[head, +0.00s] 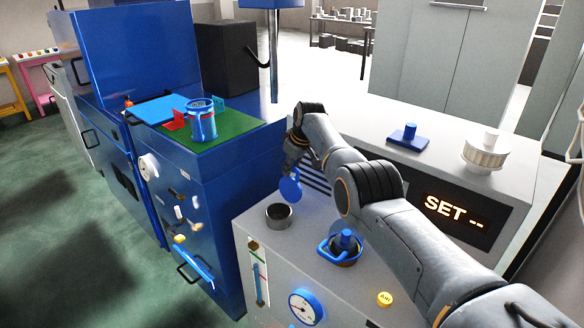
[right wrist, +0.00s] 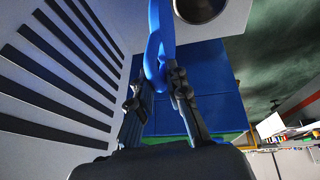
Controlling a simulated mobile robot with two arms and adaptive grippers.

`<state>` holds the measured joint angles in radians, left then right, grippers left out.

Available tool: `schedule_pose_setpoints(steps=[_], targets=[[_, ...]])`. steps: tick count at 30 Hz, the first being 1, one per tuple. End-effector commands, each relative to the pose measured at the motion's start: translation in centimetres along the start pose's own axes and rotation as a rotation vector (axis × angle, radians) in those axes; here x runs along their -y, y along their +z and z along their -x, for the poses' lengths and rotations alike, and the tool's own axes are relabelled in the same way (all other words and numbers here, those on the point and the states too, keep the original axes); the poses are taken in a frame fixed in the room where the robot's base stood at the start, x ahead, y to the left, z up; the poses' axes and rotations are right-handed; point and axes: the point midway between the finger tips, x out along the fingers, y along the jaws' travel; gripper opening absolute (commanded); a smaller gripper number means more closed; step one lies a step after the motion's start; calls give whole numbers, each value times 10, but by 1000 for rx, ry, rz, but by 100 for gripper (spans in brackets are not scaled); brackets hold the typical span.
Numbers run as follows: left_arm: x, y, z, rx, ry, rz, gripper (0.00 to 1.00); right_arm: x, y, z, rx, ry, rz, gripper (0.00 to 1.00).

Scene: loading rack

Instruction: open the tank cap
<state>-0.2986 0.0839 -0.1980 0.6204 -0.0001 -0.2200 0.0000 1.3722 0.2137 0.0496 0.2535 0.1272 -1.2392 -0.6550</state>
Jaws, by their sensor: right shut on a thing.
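The blue tank cap (head: 290,187) hangs below my right gripper (head: 292,168) in the head view, tilted, its flat round face showing. In the right wrist view the cap's blue loop (right wrist: 154,58) is between the two fingers of my right gripper (right wrist: 158,82), which is shut on it. The grey round tank neck (head: 279,216) stands uncovered on top of the grey machine, just below and left of the cap. Its dark round opening also shows at the top of the right wrist view (right wrist: 200,6). The cap appears apart from the neck. My left gripper is not in view.
A second opening with a blue handled part (head: 345,246) sits nearer on the grey machine, beside my right arm. A blue cabinet (head: 215,190) stands to the left, with a blue cylinder (head: 202,122) on its green top. A white spool (head: 485,153) stands at right.

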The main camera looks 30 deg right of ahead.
Motion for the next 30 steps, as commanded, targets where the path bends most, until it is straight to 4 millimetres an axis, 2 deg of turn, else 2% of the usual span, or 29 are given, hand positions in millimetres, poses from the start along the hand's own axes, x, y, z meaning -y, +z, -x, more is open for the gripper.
schedule_pose_setpoints(steps=[2,3,5,20,28,30], targets=[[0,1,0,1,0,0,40,-1,2,-2,5,2,-1,0],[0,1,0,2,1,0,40,-1,3,-2,5,2,-1,22],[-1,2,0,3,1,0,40,-1,3,-2,5,1,-1,34],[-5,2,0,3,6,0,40,-1,0,6,-1,0,-1,35],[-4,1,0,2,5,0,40,0,2,30,0,1,0,35],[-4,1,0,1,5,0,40,-2,0,47,-2,2,-1,35]])
